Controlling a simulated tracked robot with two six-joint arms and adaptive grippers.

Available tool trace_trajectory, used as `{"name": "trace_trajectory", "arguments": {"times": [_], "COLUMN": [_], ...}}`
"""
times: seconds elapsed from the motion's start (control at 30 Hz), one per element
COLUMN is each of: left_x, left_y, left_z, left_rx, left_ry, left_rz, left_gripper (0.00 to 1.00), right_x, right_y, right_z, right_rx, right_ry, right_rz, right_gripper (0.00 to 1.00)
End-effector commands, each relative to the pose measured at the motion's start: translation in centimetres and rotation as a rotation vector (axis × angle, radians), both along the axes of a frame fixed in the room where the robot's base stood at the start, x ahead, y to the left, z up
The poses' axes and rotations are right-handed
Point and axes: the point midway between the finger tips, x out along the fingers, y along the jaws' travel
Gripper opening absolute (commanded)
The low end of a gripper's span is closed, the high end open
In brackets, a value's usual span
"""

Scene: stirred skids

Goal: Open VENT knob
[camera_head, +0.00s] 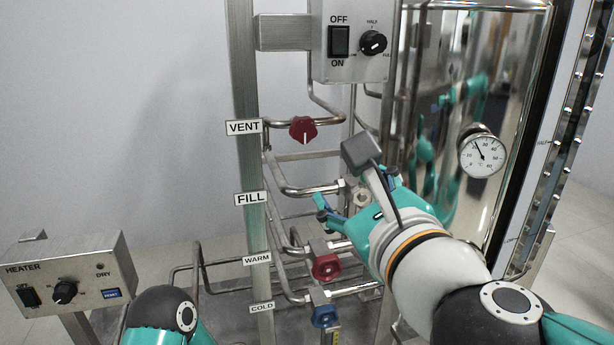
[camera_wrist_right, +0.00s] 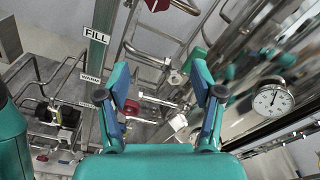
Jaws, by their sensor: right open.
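The VENT knob (camera_head: 303,130) is dark red with a white line pointing down. It sits on a bent steel pipe right of the VENT label (camera_head: 243,127). A red knob, apparently the same one, is cut off at the top of the right wrist view (camera_wrist_right: 157,4). My right gripper (camera_head: 343,204) is open, below and right of the VENT knob and apart from it, near the FILL pipe. Its two spread fingers show in the right wrist view (camera_wrist_right: 160,82) with nothing held. My left gripper is out of view; only part of my left arm shows.
Below are a red WARM knob (camera_head: 326,267) and a blue COLD knob (camera_head: 325,316). A switch box (camera_head: 350,68) is above. A shiny tank with a gauge (camera_head: 482,156) stands right. A heater box (camera_head: 68,275) is lower left. Pipes crowd the middle.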

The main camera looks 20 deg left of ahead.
Motion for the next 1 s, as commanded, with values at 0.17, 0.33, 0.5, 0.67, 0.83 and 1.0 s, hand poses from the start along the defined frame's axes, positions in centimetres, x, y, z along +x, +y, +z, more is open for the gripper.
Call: {"name": "trace_trajectory", "arguments": {"times": [0.17, 0.33, 0.5, 0.67, 0.83, 1.0], "left_x": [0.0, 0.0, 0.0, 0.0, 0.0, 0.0], "left_y": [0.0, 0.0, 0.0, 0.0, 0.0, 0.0], "left_z": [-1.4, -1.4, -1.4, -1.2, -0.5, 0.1], "left_rx": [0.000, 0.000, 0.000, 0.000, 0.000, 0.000], "left_ry": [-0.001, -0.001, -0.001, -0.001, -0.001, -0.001], "left_rz": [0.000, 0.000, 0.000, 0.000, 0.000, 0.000], "left_gripper": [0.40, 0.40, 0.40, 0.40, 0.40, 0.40], "right_x": [-2.7, -1.4, 1.3, 4.2, 7.2, 9.4], "right_y": [0.3, 1.3, 3.1, 5.1, 7.1, 8.7], "right_z": [3.0, 3.2, 3.1, 3.1, 3.3, 3.3], "right_rx": [0.185, 0.192, 0.190, 0.188, 0.188, 0.187], "right_ry": [0.031, 0.036, 0.037, 0.037, 0.037, 0.036], "right_rz": [0.036, 0.037, 0.037, 0.036, 0.038, 0.038], "right_gripper": [0.66, 0.66, 0.66, 0.66, 0.66, 0.66]}}
